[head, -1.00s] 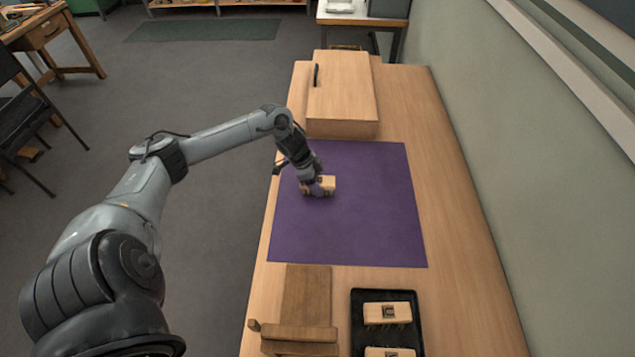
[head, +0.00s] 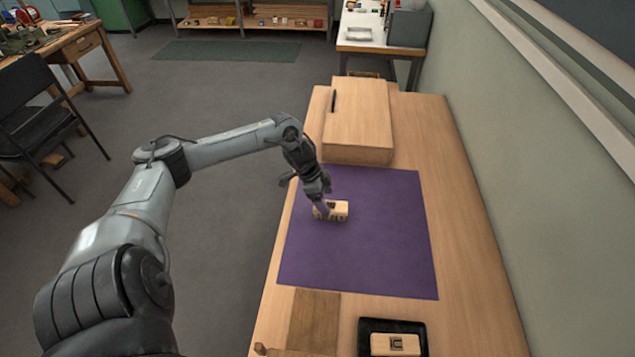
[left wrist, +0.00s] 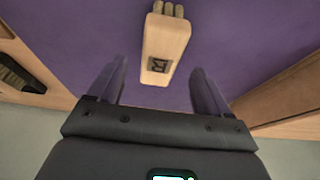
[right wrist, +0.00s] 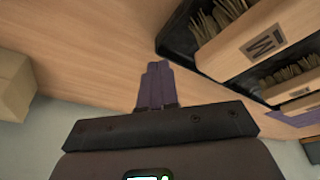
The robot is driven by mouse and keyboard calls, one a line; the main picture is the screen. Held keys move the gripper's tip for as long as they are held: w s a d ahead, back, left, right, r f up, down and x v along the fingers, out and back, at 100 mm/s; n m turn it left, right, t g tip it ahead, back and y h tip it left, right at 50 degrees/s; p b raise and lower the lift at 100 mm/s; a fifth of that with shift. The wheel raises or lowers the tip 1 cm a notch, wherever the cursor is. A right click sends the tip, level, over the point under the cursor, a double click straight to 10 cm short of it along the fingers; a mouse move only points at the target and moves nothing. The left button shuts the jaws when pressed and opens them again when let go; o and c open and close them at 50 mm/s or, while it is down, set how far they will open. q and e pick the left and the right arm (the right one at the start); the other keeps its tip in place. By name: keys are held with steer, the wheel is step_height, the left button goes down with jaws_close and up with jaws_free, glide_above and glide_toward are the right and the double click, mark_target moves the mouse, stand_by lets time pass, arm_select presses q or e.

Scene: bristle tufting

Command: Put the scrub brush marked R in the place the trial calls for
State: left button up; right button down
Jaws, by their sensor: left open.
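The scrub brush marked R (left wrist: 164,52) is a pale wooden block with tufts showing at its far edge in the left wrist view. In the head view this brush (head: 340,208) sits on the purple mat (head: 375,250), near its back left part. My left gripper (head: 321,207) is over it. In the left wrist view my left gripper (left wrist: 157,68) is open, with one finger on each side of the block and visible gaps between. My right gripper (right wrist: 155,68) shows only in the right wrist view, its purple fingers together and nothing visible between them.
A black tray (head: 365,333) at the front right holds another marked brush (head: 395,344); the right wrist view shows brushes there too (right wrist: 262,42). A brown wooden piece (head: 314,318) lies at the front left. A wooden box (head: 358,120) stands behind the mat.

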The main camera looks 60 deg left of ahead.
arm_select(q)
steer(key=p+v, duration=0.1)
steer(key=v, duration=0.4)
steer(key=shift+s+a+r, duration=0.1)
steer(key=shift+s+r, duration=0.05)
steer(key=shift+r, duration=0.1)
arm_select(e)
steer(key=shift+r, duration=0.95)
steer(key=shift+r+p, duration=0.3)
steer(key=shift+p, duration=0.25)
arm_select(q)
steer(key=shift+s+r, duration=0.15)
steer(key=shift+r, duration=0.5)
arm_select(e)
steer(key=shift+d, duration=0.1)
